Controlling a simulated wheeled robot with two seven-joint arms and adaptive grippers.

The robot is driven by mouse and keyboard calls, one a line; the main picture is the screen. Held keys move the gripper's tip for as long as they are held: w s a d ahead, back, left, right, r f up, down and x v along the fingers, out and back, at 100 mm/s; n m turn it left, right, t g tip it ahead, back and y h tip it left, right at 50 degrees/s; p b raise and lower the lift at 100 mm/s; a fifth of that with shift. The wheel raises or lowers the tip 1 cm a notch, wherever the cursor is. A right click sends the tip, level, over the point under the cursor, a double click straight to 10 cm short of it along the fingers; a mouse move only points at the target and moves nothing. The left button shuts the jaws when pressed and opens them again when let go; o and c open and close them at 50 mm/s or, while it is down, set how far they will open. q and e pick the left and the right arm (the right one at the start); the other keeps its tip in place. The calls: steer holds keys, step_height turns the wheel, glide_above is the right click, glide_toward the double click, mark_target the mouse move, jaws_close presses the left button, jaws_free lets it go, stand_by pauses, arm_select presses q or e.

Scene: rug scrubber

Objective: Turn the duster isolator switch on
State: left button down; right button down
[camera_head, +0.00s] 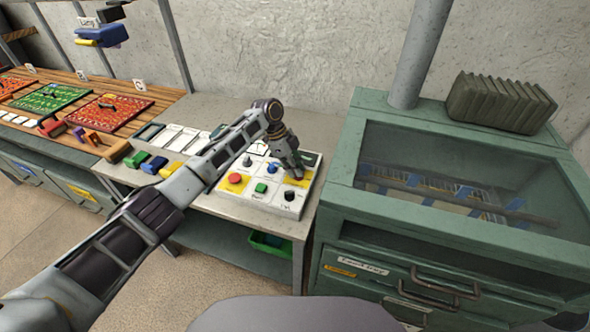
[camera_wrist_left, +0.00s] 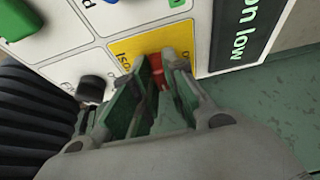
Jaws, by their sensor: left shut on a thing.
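The control panel (camera_head: 268,210) lies on the right end of the grey bench, with white labelled cells, knobs and buttons. The isolator switch is a red part (camera_wrist_left: 157,72) on a yellow cell (camera_wrist_left: 124,52) in the left wrist view. My left gripper (camera_head: 299,172) reaches down over the panel's right side in the head view. In the left wrist view its fingers (camera_wrist_left: 160,75) are shut on the red switch, one on each side. The switch's on or off position is mostly hidden by the fingers. My right gripper is not in view.
A black knob (camera_wrist_left: 92,88) sits in the neighbouring cell, close to the fingers. A red button (camera_head: 235,178) and a green button (camera_head: 261,188) are also on the panel. A green cabinet with a window (camera_head: 345,215) stands just right of the bench.

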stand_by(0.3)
arm_select(q)
steer(key=c, duration=1.4)
jaws_free()
steer(key=shift+c, duration=0.2)
steer(key=shift+r, duration=0.1)
steer(key=v, duration=1.1)
steer(key=shift+r, duration=0.35)
steer(key=shift+w, duration=0.1)
